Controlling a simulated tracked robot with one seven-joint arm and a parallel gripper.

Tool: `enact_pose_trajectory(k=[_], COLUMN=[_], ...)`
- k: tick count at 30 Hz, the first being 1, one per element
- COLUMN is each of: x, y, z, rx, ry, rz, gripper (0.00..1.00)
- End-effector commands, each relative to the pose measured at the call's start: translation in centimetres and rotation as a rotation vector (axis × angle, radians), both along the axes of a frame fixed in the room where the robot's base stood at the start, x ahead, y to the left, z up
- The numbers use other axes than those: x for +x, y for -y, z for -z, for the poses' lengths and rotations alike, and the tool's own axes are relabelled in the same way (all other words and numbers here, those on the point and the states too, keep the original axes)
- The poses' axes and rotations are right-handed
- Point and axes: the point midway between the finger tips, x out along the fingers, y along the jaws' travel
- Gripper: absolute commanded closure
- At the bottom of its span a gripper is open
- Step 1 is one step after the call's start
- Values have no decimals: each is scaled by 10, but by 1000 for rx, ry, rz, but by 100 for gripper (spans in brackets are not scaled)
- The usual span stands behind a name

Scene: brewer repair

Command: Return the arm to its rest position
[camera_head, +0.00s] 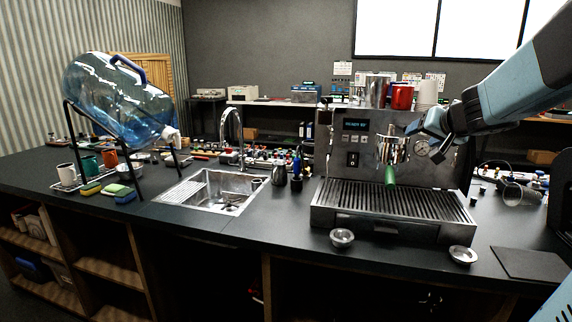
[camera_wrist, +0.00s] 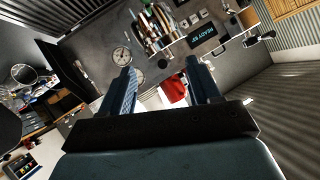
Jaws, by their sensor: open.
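My gripper (camera_head: 428,128) is in front of the upper right of the espresso machine (camera_head: 345,150) in the head view, close to its gauge (camera_head: 421,149). In the wrist view my gripper (camera_wrist: 162,84) shows two blue fingers spread apart with nothing held between them. The machine's front and lit display (camera_wrist: 208,36) lie beyond the fingers there. A portafilter with a green handle (camera_head: 390,175) is at the machine's brew head, left of and below my gripper. I cannot tell from these views whether a finger touches the machine.
A red cup (camera_head: 401,97) and stacked white cups (camera_head: 427,93) stand on the machine. Two small metal baskets (camera_head: 342,238) (camera_head: 462,255) sit on the counter before it. A dark mat (camera_head: 529,264) lies at right. The sink (camera_head: 211,190) and water bottle (camera_head: 115,95) are left.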

Motion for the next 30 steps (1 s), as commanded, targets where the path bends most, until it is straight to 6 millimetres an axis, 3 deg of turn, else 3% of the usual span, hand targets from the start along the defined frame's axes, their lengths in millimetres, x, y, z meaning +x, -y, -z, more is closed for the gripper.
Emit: enact_pose_trajectory(k=[6,11,20,30], x=[-22,-50,-121,-212], y=[0,1,-20,-95], z=[-32,-35,2,65], rx=[-157,-250,-349,-347], ry=[112,82,-163,-504], rz=[126,216,242,-66], gripper=[38,38,38,38])
